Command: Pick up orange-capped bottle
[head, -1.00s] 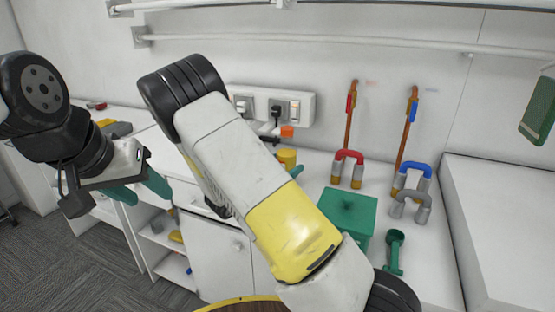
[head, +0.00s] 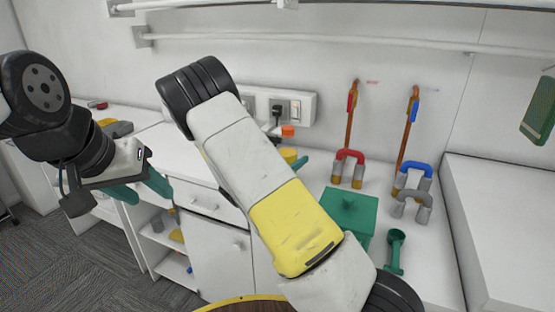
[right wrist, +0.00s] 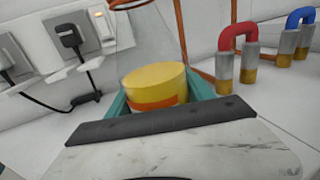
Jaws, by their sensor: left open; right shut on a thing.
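The orange-capped bottle shows in the head view as an orange cap (head: 288,131) above a yellow lower part, upright by the wall sockets. In the right wrist view its yellow part (right wrist: 155,78) with an orange band sits between the teal fingers, with clear material above it. My right gripper (right wrist: 158,95) is shut on the bottle. In the head view my right arm hides most of that gripper; one teal finger shows beside the yellow part. My left gripper (head: 140,188) is open and empty at the left, away from the bottle.
A green box (head: 348,208) and a green scoop (head: 395,250) are on the white counter. Red-handled (head: 349,156) and blue-handled (head: 412,168) horseshoe-shaped pieces stand near the wall. A socket panel (head: 300,106) with plugs is behind the bottle. A white block (head: 500,220) bounds the right.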

